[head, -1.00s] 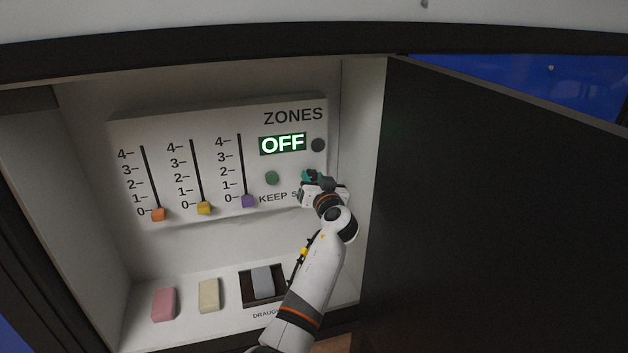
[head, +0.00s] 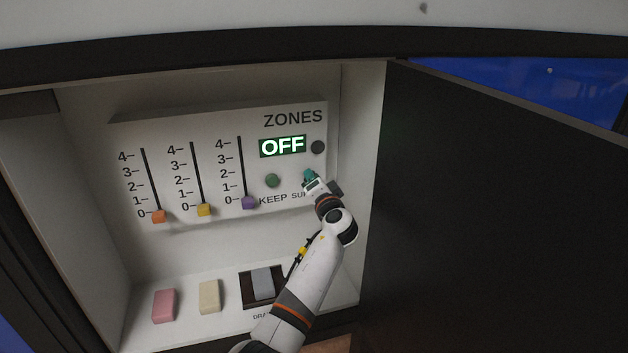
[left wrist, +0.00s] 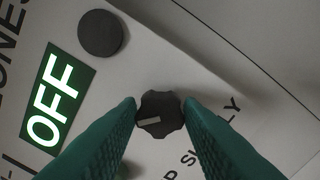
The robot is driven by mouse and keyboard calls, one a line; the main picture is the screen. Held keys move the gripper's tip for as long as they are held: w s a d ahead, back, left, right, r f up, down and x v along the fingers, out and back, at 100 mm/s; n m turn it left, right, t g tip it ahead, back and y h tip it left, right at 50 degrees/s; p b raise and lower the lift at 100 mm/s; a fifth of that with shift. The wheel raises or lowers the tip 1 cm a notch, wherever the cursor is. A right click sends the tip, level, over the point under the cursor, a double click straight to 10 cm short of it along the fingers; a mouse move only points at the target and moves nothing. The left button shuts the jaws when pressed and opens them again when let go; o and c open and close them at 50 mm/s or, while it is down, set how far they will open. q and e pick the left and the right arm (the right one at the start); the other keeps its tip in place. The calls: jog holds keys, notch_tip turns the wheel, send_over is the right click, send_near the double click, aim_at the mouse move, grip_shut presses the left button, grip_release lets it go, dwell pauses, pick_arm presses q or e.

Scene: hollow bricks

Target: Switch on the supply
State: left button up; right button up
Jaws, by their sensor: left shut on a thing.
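The supply knob (left wrist: 160,114) is dark and lobed with a pale pointer mark, on the white ZONES panel (head: 215,116). My left gripper (left wrist: 160,108) has its green fingers on both sides of the knob, shut on it. In the head view my left gripper (head: 310,177) covers the knob and part of the SUPPLY label. The display (head: 283,145) reads OFF in lit green; it also shows in the left wrist view (left wrist: 57,99). My right gripper is not in view.
A dark round part (head: 318,147) and a green button (head: 272,181) are near the knob. Three sliders, orange (head: 158,216), yellow (head: 204,210) and purple (head: 248,203), sit at 0. Pink (head: 164,305) and cream (head: 209,296) blocks stand below. The open door (head: 490,210) bounds the right.

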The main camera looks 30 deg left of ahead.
pick_arm(q)
jog(key=shift+f+m+p, duration=0.15)
jog(key=shift+m+p, duration=2.05)
jog(key=shift+m, duration=2.5)
jog(key=shift+f, duration=0.1)
jog(key=o, duration=1)
jog(key=shift+d, duration=0.1)
jog(key=shift+c, duration=0.2)
jog(key=b+v, duration=0.1)
jog(key=v, duration=1.1)
jog(key=shift+b, duration=0.3)
